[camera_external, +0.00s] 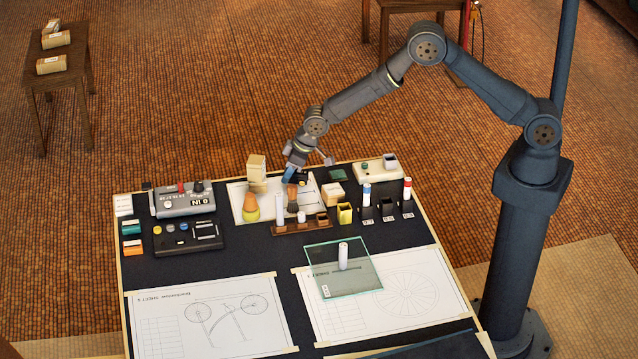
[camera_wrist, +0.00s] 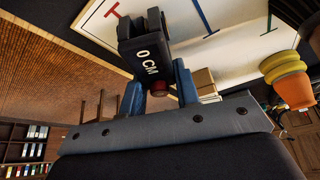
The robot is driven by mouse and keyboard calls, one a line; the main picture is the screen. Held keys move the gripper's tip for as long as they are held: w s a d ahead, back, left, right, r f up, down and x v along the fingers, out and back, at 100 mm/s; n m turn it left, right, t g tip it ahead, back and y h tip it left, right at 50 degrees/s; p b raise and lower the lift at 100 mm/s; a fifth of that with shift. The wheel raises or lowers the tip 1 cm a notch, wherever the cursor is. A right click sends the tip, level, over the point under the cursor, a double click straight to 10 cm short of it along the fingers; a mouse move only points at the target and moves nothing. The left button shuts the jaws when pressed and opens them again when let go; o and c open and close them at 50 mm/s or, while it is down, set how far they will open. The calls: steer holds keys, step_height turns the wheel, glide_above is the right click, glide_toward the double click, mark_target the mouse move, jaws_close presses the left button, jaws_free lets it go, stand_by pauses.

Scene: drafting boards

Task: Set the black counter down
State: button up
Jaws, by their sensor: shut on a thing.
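The black counter (camera_wrist: 147,62) is a small dark block with white "0 CM" lettering in the wrist view. My gripper (camera_wrist: 156,80) has its blue fingers shut on it, one on each side. In the external view my gripper (camera_external: 296,177) points down near the far edge of a white board (camera_external: 236,190). The counter is small and mostly hidden there. In the wrist view the white board (camera_wrist: 228,55) with red, blue and green lines lies beyond the counter. I cannot tell whether the counter touches the board.
A beige block (camera_external: 332,193) is to the right. A glass plate (camera_external: 335,280) lies nearer the front.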

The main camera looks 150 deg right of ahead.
mark_target(305, 172)
steer(key=shift+f, duration=0.25)
steer(key=shift+f, duration=0.15)
steer(key=o, duration=1.1)
steer(key=shift+a+f, duration=0.1)
steer(key=shift+f, duration=0.05)
steer(key=shift+r, duration=0.45)
steer(key=v, duration=1.2)
steer(key=shift+r, duration=0.1)
